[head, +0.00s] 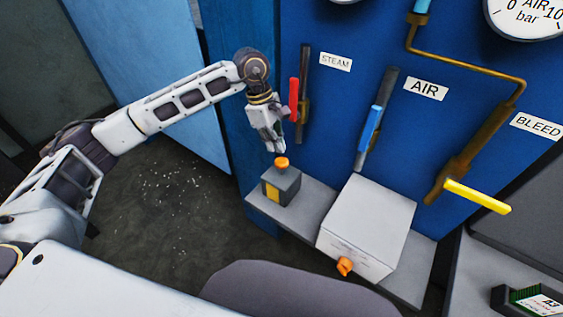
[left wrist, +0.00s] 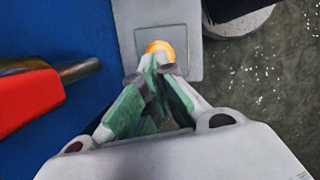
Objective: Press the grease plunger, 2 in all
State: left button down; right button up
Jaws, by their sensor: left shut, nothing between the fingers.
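The grease plunger is an orange-topped button (head: 282,162) on a small grey box (head: 287,188) with a yellow patch, standing on a grey shelf. My left gripper (head: 277,149) is shut and empty, pointing down just above the orange top. In the left wrist view the shut fingertips (left wrist: 159,62) overlap the near edge of the orange top (left wrist: 160,48), and the grey box (left wrist: 187,62) shows around it. I cannot tell whether the fingertips touch the top. My right gripper is not in view.
A red-handled STEAM valve (head: 294,99) is close beside the left gripper. A blue AIR handle (head: 369,128) and yellow BLEED handle (head: 477,196) are further right on the blue panel. A white box (head: 368,222) with an orange knob (head: 345,266) shares the grey shelf (head: 318,203).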

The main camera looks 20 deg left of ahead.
aim_at(280, 160)
pick_arm(q)
jog(key=shift+x, duration=0.85)
jog(key=shift+d+f+b, duration=0.2)
jog(key=shift+f+b, duration=0.15)
jog(key=shift+f, duration=0.35)
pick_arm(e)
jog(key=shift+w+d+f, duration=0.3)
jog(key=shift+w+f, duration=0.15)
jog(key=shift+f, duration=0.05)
